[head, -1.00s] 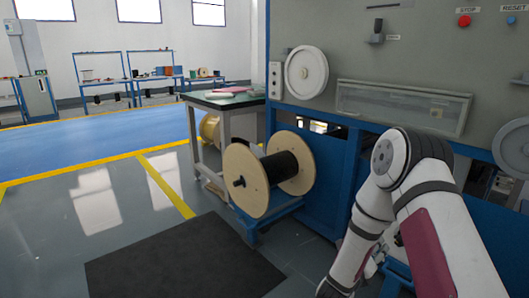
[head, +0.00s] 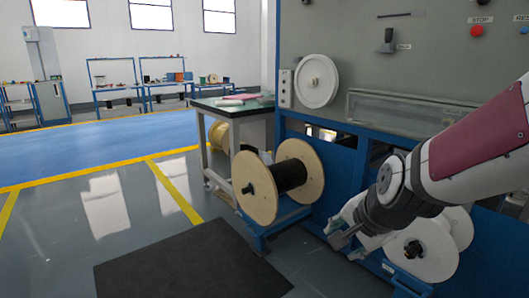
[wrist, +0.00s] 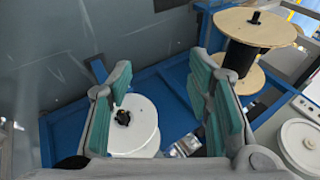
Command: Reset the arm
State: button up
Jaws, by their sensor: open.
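My gripper (head: 343,238) is low in front of the blue machine frame in the head view, right of the wooden spool. In the wrist view its two green-padded fingers (wrist: 155,85) stand wide apart with nothing held between them. A white spool (wrist: 145,112) shows beyond and below the gap between the fingers, apart from them. In the head view white spools (head: 422,252) sit at the lower right, partly behind my arm.
A wooden spool with black cable (head: 290,177) stands on a blue stand. A machine panel (head: 425,60) carries a white wheel (head: 317,81) and a red stop button (head: 477,31). A green-topped table (head: 235,104) stands behind. Open floor and a dark mat (head: 190,272) lie left.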

jog(key=s+d+r+n+g, duration=0.1)
jog(key=s+r+n+g, duration=0.35)
jog(key=s, duration=1.05)
jog(key=s+d+n+g, duration=0.2)
jog(key=s+n, duration=0.5)
jog(key=s, duration=0.9)
notch_tip(320, 180, up, 40)
jog(key=t+p, duration=0.3)
jog(key=p, duration=3.5)
jog(key=shift+a+f+t+h, duration=0.15)
jog(key=shift+a+t+h, duration=0.05)
jog(key=shift+t+h, duration=0.2)
jog(key=shift+w+n, duration=0.1)
jog(key=shift+n, duration=0.15)
